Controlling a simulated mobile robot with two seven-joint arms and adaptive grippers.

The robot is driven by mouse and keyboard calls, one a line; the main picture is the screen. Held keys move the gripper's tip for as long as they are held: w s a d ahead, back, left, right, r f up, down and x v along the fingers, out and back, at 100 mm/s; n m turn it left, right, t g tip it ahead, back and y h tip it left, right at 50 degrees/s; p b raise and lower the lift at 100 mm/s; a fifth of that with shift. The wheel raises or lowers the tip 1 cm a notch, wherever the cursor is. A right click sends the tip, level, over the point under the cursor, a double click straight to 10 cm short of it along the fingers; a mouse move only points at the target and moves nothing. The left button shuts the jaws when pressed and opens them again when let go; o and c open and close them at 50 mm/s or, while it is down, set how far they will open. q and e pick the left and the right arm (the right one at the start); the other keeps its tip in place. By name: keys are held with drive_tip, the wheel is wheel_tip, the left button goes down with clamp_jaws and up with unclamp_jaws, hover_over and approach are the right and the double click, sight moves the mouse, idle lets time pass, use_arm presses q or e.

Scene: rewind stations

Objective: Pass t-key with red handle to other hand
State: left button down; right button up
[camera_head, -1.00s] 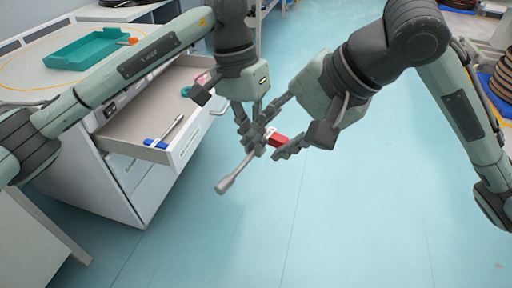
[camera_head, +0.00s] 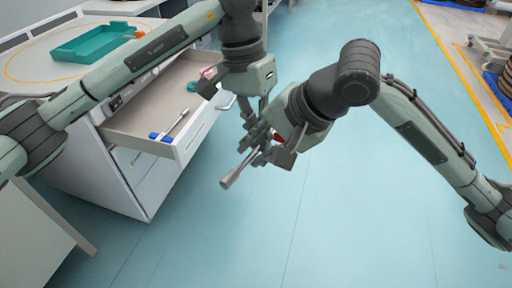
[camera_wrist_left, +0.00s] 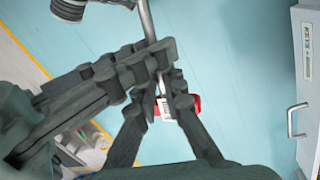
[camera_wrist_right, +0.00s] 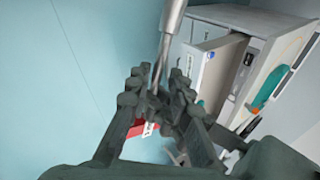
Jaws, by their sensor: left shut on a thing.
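The t-key with red handle (camera_head: 236,172) is held tilted between my two grippers, its grey shaft pointing to the lower left in the head view. My left gripper (camera_head: 254,130) is shut on it near the handle. The red handle shows in the left wrist view (camera_wrist_left: 192,104) and partly in the right wrist view (camera_wrist_right: 137,129). My right gripper (camera_wrist_right: 156,84) has its fingers on either side of the shaft, with a gap between them. Fingers of both grippers overlap and hide much of the handle in the head view.
An open drawer (camera_head: 192,135) of a white cabinet, left of the grippers, holds another tool with a blue handle (camera_head: 160,137). A teal tray (camera_head: 95,43) stands on the worktop. The blue floor is clear below and to the right.

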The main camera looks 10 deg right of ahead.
use_arm(q)
drive_tip(key=c, duration=1.5)
unclamp_jaws()
drive_tip(key=shift+c, duration=0.2)
drive_tip(key=shift+r, duration=0.1)
